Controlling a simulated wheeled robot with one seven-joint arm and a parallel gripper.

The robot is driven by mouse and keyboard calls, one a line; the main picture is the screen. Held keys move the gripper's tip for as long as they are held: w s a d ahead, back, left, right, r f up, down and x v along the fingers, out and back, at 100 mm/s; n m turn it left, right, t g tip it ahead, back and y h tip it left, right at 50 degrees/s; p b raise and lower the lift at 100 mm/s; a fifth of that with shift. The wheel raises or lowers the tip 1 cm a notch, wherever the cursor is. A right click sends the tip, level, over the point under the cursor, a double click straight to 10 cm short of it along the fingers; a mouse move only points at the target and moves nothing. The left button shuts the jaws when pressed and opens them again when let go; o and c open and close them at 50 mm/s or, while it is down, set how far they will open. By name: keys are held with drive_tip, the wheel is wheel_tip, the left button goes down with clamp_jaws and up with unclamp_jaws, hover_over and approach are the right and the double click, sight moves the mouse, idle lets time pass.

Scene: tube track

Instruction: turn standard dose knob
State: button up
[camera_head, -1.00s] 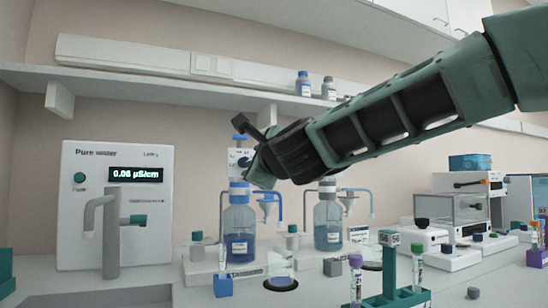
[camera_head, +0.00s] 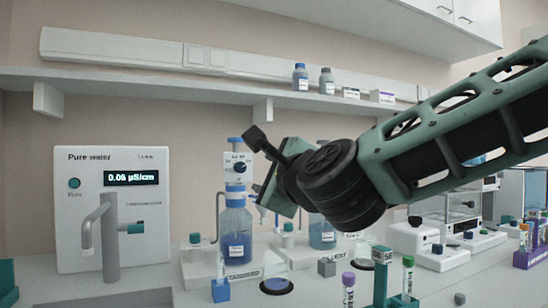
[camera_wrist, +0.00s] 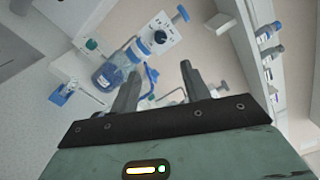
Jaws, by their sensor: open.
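The standard dose knob (camera_head: 240,167) is a small dark round knob on a white dial plate, on top of the dispenser over the blue-liquid bottle (camera_head: 237,238). The base below that bottle carries a "STANDARD" label. In the wrist view, the knob (camera_wrist: 160,37) and its plate lie beyond my fingertips, seen tilted. My gripper (camera_wrist: 157,76) is open, with its two fingers apart and nothing between them. In the head view, my gripper is just right of the dispenser head, apart from the knob, and its fingertips are hard to make out.
A second bottle (camera_head: 322,234) stands to the right, partly hidden by my arm. The pure water unit (camera_head: 112,245) stands at the left. A wall shelf (camera_head: 180,82) runs above. A tube rack (camera_head: 381,280) stands at the front.

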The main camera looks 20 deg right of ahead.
drive_tip(key=shift+s+r+p, duration=0.1)
drive_tip(key=shift+s+p, duration=1.1)
drive_tip(key=shift+p, duration=1.65)
drive_tip(key=s+a+f+n+g+y+p, duration=0.6)
drive_tip(key=a+f+n+g, duration=0.4)
drive_tip(key=n, duration=0.6)
drive_tip(key=s+d+f+n+g+h+p, duration=0.1)
drive_tip(key=s+f+n+g+h+p, duration=0.1)
drive_tip(key=s+n+g, duration=0.2)
drive_tip(key=s+d+f+n+g+h+p, duration=0.2)
drive_tip(key=s+f+n+g+h, duration=0.1)
drive_tip(key=s+n, duration=0.7)
drive_tip(key=shift+s+d+f+n+g, duration=0.25)
drive_tip(key=shift+s+n+g, duration=0.2)
drive_tip(key=shift+s, duration=0.75)
